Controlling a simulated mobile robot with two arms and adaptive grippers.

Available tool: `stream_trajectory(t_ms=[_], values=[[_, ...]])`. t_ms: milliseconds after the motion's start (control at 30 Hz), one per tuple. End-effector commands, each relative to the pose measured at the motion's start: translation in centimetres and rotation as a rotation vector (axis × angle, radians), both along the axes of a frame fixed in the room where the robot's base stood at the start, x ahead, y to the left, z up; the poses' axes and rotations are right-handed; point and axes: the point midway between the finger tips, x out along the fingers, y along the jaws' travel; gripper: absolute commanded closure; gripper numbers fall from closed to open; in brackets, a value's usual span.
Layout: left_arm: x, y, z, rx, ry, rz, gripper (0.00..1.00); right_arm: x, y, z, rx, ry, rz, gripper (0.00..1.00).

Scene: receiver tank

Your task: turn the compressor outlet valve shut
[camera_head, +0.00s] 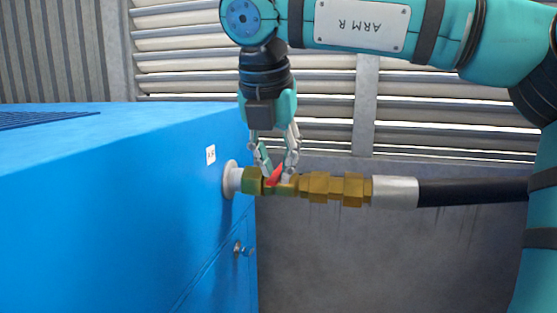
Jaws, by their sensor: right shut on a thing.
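The compressor outlet valve (258,181) is a brass body on a pale flange at the side of the blue compressor (130,200). Its small red handle (273,177) shows between the fingers of my right gripper (277,172). The gripper points straight down from above and is shut on the red handle. The fingers hide part of the handle, so its exact angle is hard to tell. My left gripper is not in view.
Brass hex fittings (335,188), a silver sleeve (394,191) and a black hose (470,191) run right from the valve. A small latch (243,249) sits lower on the blue side. A louvred wall (450,105) stands behind.

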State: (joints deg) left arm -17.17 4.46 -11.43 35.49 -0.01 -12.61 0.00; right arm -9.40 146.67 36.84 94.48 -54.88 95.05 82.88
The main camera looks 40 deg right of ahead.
Motion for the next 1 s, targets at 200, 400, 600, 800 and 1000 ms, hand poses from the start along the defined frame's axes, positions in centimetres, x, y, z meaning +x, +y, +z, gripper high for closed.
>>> stream_trajectory(t_ms=[200, 400, 600, 800, 1000], values=[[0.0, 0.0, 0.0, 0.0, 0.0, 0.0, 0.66, 0.0, 0.0, -0.1, 0.002, 0.002, -0.004, 1.0], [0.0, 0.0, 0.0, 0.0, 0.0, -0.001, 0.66, 0.0, 0.0, -0.1, 0.001, 0.002, -0.003, 0.65], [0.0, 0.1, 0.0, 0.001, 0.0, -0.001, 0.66, 0.0, 0.0, -0.1, 0.0, 0.001, -0.001, 0.61], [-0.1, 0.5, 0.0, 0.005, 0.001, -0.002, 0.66, -0.1, 0.2, 0.7, 0.0, 0.0, -0.001, 0.61], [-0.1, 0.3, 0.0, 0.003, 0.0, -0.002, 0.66, -0.8, 1.3, 3.8, 0.002, -0.001, 0.001, 0.61]])
